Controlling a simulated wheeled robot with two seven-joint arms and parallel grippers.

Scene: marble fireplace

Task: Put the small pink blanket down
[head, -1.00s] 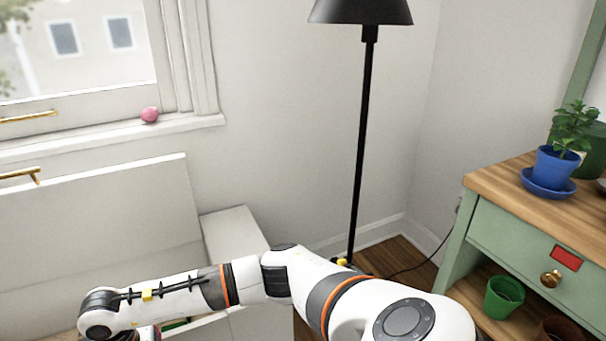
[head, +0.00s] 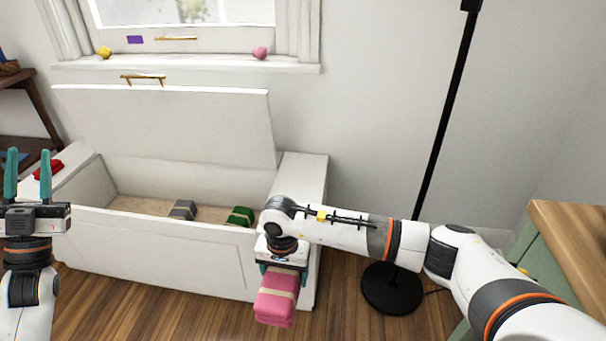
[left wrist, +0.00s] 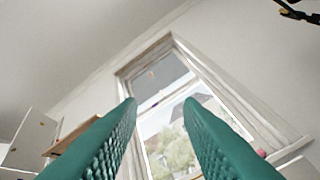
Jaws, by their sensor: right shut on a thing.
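The small pink blanket (head: 277,299) is a folded bundle with a pale band around it. My right gripper (head: 283,268) points down and is shut on it, holding it in front of the white chest's right front corner. My left gripper (head: 28,176) is at the far left of the head view, pointing up, open and empty. Its two teal fingers (left wrist: 160,105) stand apart in the left wrist view, with the window behind them.
The white chest (head: 160,251) has its lid (head: 165,125) up. A grey bundle (head: 183,209) and a green bundle (head: 240,216) lie inside. A red item (head: 48,170) lies on its left end. The lamp base (head: 391,289) stands at right. Wooden floor (head: 180,310) shows in front.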

